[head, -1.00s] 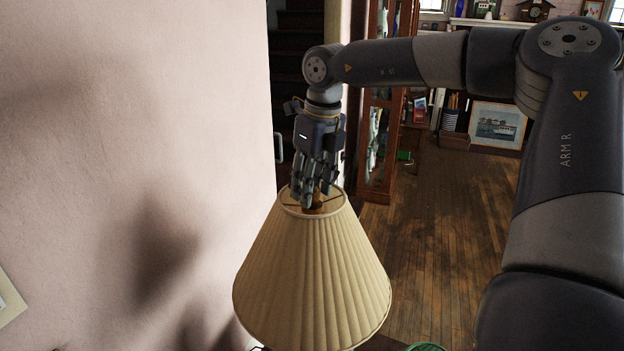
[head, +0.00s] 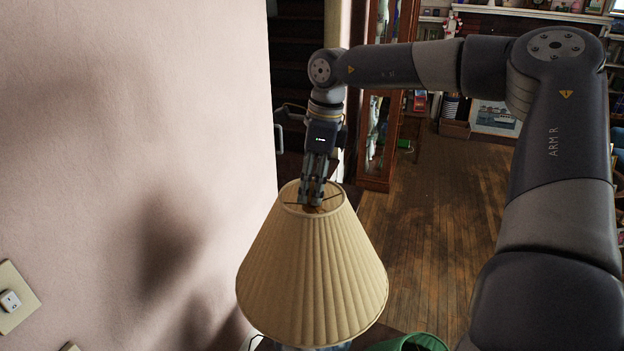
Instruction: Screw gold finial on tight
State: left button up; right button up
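A cream pleated lampshade (head: 312,275) stands upright on a lamp near the middle of the head view. My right gripper (head: 312,203) comes down from above with its fingertips at the shade's top opening. Its fingers sit close together around the top centre of the shade. A small brownish-gold bit (head: 313,209) shows at the fingertips; the gold finial itself is mostly hidden there, and I cannot tell whether the fingers press on it. My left gripper is not in view.
A green object (head: 408,343) stands right of the lamp base. A glass cabinet (head: 378,130) is behind, with open wooden floor (head: 440,215) to the right.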

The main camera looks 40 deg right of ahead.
jog(key=shift+n+g+p, duration=0.3)
jog(key=shift+n+p, duration=0.3)
jog(key=shift+n, duration=1.6)
